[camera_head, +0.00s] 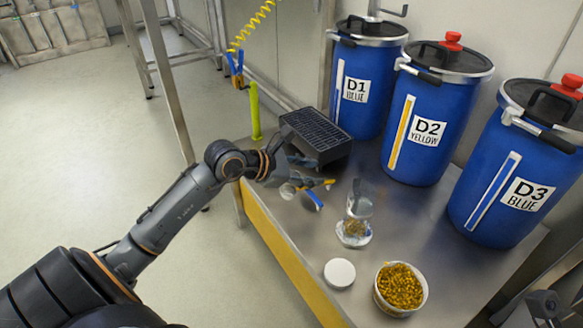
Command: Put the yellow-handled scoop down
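My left gripper (282,160) is low over the near left part of the steel bench (300,238), in front of the black slotted box. Its fingers are small and partly hidden, so I cannot tell whether they are open or shut. The yellow-handled scoop (318,183) is just right of the gripper, its handle pointing right. Its other end is unclear beside the gripper. I cannot tell whether it is held or lies on the bench. A blue-handled tool (314,199) lies close below it. I cannot make out my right gripper.
The black slotted box (318,134) stands behind the gripper. Blue drums D1 (376,103), D2 (415,155) and D3 (480,205) line the back. A clear container (354,232), a white lid (340,273) and a tub of yellow pieces (382,303) stand nearer. A yellow coiled hose (252,25) hangs behind.

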